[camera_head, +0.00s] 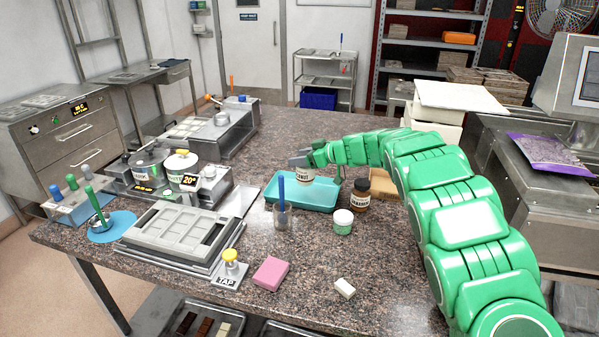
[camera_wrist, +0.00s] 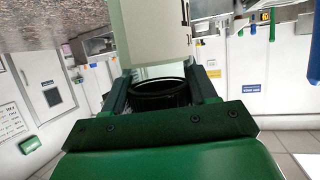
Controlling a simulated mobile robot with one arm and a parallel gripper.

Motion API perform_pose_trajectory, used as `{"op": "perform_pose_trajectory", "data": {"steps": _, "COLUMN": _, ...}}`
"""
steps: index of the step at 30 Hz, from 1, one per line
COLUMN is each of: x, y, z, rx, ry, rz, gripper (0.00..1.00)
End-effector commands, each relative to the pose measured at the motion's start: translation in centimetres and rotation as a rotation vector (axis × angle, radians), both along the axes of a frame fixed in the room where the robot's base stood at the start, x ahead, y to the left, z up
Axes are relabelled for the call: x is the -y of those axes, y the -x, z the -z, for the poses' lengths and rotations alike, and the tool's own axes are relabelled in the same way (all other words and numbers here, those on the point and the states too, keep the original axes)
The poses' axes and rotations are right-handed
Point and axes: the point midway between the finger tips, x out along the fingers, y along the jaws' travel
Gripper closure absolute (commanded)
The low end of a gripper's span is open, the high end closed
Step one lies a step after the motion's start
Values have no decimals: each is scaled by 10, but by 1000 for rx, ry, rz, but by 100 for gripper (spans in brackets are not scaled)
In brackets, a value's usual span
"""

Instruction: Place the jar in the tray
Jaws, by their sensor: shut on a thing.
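The jar (camera_head: 304,175) has a pale label with dark print. It is held by my gripper (camera_head: 305,160) over the turquoise tray (camera_head: 322,198). I cannot tell whether its base touches the tray floor. In the wrist view the jar (camera_wrist: 155,32) is cream-coloured, with a dark round end between the fingers of my gripper (camera_wrist: 160,88), which is shut on it.
A brown jar (camera_head: 361,196) and a green-labelled jar (camera_head: 343,222) stand right of the tray. The right front counter is fairly clear.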

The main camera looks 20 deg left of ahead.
Motion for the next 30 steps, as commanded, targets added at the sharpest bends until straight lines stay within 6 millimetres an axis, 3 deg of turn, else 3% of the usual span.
{"op": "perform_pose_trajectory", "data": {"steps": 12, "x": -11, "y": -23, "z": 32, "rx": -2, "ry": -1, "rz": -2, "gripper": 90}}
{"op": "perform_pose_trajectory", "data": {"steps": 26, "x": -16, "y": -34, "z": 43, "rx": 2, "ry": -2, "rz": -1, "gripper": 90}}
{"op": "perform_pose_trajectory", "data": {"steps": 30, "x": -14, "y": -34, "z": 67, "rx": -1, "ry": -1, "rz": 3, "gripper": 90}}
